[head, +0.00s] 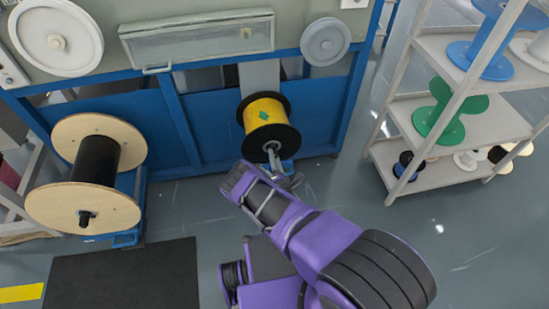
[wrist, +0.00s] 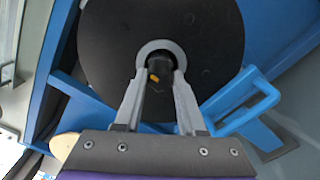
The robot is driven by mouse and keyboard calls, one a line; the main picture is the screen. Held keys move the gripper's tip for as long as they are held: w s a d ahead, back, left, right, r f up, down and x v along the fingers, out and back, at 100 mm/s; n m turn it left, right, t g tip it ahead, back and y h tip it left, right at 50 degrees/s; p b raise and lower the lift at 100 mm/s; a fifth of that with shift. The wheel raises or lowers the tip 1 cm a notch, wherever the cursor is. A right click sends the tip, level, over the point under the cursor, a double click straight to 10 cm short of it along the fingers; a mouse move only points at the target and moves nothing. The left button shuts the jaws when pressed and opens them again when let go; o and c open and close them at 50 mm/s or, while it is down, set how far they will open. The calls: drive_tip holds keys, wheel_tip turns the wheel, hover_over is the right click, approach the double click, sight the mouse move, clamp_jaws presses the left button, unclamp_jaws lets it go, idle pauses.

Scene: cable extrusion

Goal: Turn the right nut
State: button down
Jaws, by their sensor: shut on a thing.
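The right spool, yellow with black flanges (head: 265,118), is mounted on the blue machine in the head view. Its black flange (wrist: 210,45) fills the upper middle of the wrist view, with a grey ring (wrist: 161,47) at its centre. The right nut (wrist: 158,72), dark with a small yellow mark, sits at that centre. My gripper (wrist: 160,78) reaches the spool centre, a finger on each side of the nut, and is shut on it. In the head view my gripper (head: 273,158) is in front of the spool's near face. The fingers hide the nut's sides.
A large wooden-flanged spool (head: 75,209) with black cable stands to the left. A shelf rack (head: 455,125) with coloured spools stands to the right. A blue handle (wrist: 250,100) lies close to the right of my fingers. A black mat (head: 125,275) lies on the floor.

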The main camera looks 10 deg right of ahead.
drive_tip(key=shift+w+r+n, duration=0.1)
drive_tip(key=shift+n, duration=0.3)
drive_tip(key=c, duration=0.5)
unclamp_jaws()
